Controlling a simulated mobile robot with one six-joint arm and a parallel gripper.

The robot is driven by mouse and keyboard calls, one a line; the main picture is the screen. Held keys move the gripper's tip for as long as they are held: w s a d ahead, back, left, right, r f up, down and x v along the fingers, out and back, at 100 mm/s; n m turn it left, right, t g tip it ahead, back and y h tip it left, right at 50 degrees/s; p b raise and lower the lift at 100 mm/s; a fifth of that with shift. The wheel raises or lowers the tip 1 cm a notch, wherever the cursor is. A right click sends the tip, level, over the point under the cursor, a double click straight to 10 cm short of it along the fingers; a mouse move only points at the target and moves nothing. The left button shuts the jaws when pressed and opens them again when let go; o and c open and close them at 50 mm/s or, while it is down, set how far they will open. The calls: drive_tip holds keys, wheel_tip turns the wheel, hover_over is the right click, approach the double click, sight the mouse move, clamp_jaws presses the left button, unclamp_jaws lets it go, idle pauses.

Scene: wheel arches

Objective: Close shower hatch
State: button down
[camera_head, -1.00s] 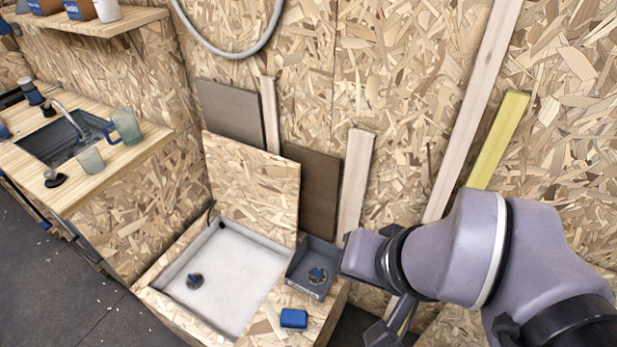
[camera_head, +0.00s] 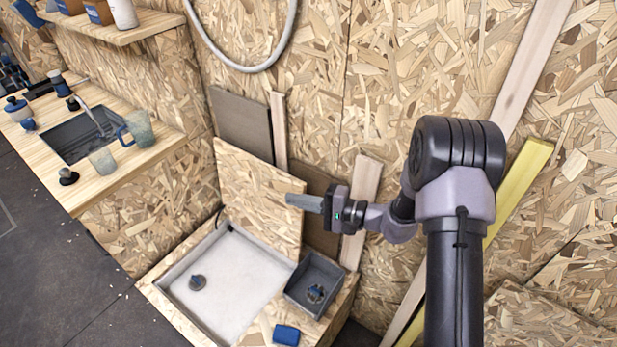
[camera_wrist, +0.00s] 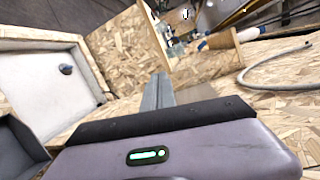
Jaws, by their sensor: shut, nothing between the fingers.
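The shower hatch (camera_head: 250,190) is a chipboard lid standing open, leaning back toward the wall behind the white shower tray (camera_head: 225,275). The hatch also shows in the wrist view (camera_wrist: 130,45), left of and beyond my fingers. My gripper (camera_head: 290,200) is shut and empty. Its fingertips point left, over the right part of the hatch in the head view. I cannot tell whether they touch it. In the wrist view the shut fingers (camera_wrist: 157,90) point forward. The tray is uncovered, with a dark round drain piece (camera_head: 197,282) in it.
A grey bin (camera_head: 315,283) with a dark object in it stands right of the tray, near a blue block (camera_head: 286,334). Boards (camera_head: 362,205) lean on the wall behind. A counter with a sink (camera_head: 80,135) is at left. A grey hose (camera_head: 240,65) hangs above.

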drive_tip(key=w+d+f+m+t+h, duration=0.25)
drive_tip(key=d+f+t, duration=0.2)
drive_tip(key=f, duration=0.45)
drive_tip(key=w+d+f+m+t+h, duration=0.1)
drive_tip(key=d+f+m+t+h, duration=0.3)
drive_tip(key=f, duration=0.6)
drive_tip(key=b+x, duration=0.2)
drive_tip(key=x, duration=0.7)
drive_tip(key=shift+d+n+y, duration=0.15)
drive_tip(key=shift+n+y, duration=0.2)
drive_tip(key=shift+n, duration=0.1)
drive_tip(key=shift+g, duration=0.25)
